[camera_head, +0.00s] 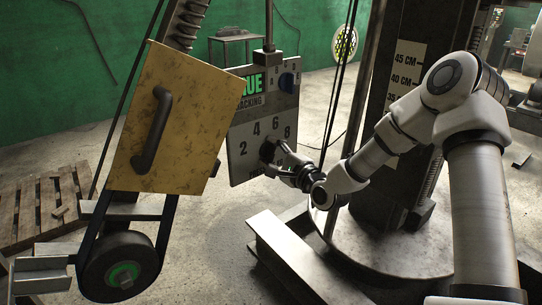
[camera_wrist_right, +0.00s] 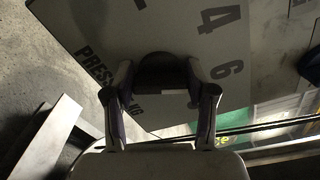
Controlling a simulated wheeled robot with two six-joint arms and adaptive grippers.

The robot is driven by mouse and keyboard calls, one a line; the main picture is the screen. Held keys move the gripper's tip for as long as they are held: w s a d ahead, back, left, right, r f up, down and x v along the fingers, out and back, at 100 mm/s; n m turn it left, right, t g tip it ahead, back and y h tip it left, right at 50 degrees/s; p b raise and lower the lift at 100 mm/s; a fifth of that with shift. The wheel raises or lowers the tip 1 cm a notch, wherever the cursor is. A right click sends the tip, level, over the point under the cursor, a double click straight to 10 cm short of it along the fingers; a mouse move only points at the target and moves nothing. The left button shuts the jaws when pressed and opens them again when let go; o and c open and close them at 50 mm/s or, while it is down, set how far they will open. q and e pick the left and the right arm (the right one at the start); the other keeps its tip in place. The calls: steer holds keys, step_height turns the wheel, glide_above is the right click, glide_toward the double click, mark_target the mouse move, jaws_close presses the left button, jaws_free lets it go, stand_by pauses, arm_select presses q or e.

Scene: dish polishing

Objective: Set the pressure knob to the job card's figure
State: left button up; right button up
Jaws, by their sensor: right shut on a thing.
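The dark pressure knob (camera_head: 267,150) sits on the grey control panel (camera_head: 241,172), ringed by the figures 2, 4, 6 and 8. My right gripper (camera_head: 272,157) reaches it from the right and is shut on it. The knob's pointer is too small and covered to read. No job card figure is legible. My left gripper is not in view.
A yellow guard plate (camera_head: 182,110) with a dark handle stands left of the panel and covers part of its green sign (camera_head: 252,85). A belt wheel (camera_head: 122,268) is below the plate. A pallet (camera_head: 45,205) lies at left.

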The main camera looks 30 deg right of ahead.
stand_by(0.3)
steer(key=o, duration=1.2)
steer(key=shift+c, duration=0.2)
steer(key=shift+d, duration=0.1)
steer(key=shift+s, duration=0.1)
steer(key=s, duration=0.7)
steer(key=shift+s+d, duration=0.2)
steer(key=shift+d, duration=0.05)
